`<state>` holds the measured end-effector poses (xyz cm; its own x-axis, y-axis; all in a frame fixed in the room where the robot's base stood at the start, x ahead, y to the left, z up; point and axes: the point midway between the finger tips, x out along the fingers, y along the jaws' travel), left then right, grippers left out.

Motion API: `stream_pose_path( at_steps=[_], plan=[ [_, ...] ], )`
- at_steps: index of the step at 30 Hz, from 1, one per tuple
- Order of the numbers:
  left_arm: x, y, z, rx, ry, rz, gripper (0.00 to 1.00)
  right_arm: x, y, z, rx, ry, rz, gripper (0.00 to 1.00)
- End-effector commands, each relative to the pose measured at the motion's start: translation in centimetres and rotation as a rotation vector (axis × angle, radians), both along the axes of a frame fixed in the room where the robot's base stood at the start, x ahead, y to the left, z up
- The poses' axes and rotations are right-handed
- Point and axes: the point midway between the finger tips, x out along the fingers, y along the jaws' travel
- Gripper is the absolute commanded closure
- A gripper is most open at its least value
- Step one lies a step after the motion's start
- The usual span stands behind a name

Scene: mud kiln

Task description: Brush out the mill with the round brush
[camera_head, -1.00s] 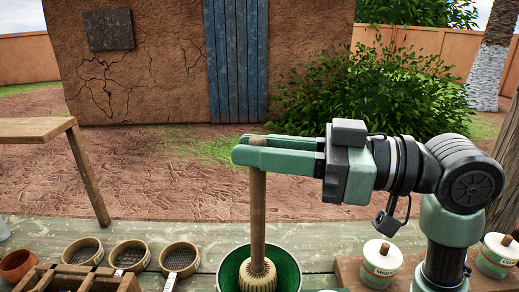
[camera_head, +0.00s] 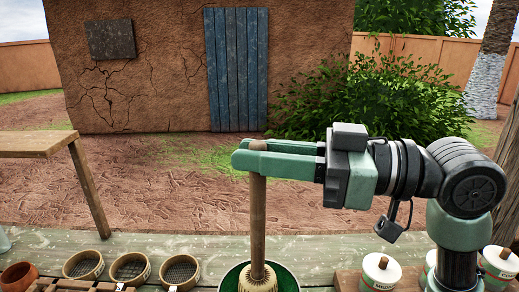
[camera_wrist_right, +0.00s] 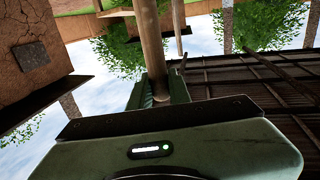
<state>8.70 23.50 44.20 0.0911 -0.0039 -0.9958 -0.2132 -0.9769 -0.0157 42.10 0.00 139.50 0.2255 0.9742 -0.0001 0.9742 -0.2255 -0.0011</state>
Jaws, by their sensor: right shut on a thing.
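The round brush stands upright, with a long wooden handle (camera_head: 258,215) and a pale bristle head (camera_head: 258,280) at the bottom edge of the head view. My right gripper (camera_head: 248,154) is shut on the top of the handle, which also shows between the fingers in the right wrist view (camera_wrist_right: 151,45). The bristle head is at the mouth of a round, green-lined vessel (camera_head: 287,276), which looks like the mill. Its lower part is cut off by the picture, and I cannot tell whether the bristles touch the inside. My left gripper is not in view.
Round sieves (camera_head: 131,268) and a reddish bowl (camera_head: 18,276) stand left on the weathered table (camera_head: 330,248). White lidded jars (camera_head: 380,272) stand right, near my right arm. A wooden table (camera_head: 40,144) is at the far left. The tabletop behind the vessel is clear.

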Motion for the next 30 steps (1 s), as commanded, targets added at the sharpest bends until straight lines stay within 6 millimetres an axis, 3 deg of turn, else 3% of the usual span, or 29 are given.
stream_pose_path(
  at_steps=[1, 6, 11, 30],
  plan=[
    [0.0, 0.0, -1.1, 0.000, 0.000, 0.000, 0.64, 0.0, 0.0, -1.2, 0.000, 0.000, -0.001, 1.00],
    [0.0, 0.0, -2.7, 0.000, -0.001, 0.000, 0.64, 0.0, 0.0, -3.1, 0.000, -0.001, 0.000, 1.00],
    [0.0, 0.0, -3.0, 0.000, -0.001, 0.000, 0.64, 0.0, 0.0, -3.5, 0.001, -0.002, 0.000, 1.00],
    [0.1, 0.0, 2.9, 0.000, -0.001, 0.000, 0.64, 0.0, 0.0, 3.4, 0.001, -0.001, 0.000, 1.00]
  ],
)
